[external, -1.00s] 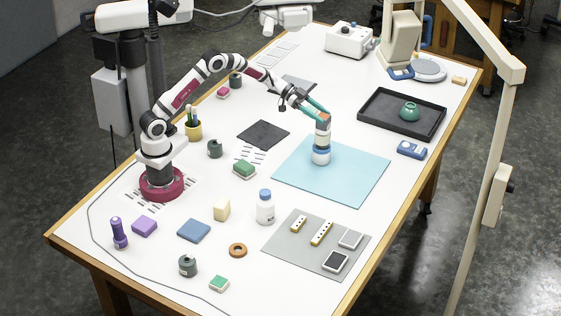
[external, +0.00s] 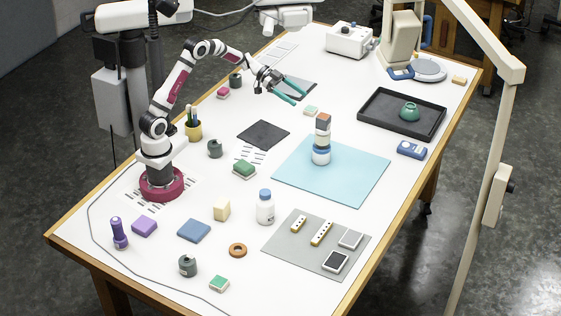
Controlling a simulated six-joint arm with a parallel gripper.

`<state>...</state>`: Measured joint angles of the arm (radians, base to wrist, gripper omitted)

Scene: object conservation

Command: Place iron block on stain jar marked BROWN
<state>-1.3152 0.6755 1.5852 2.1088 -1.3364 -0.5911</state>
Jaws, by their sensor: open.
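A black tray (external: 375,122) with a green bowl (external: 410,111) stands right of the mat. A white bottle (external: 265,208) and a grey mat with small parts (external: 295,255) are nearer the front.

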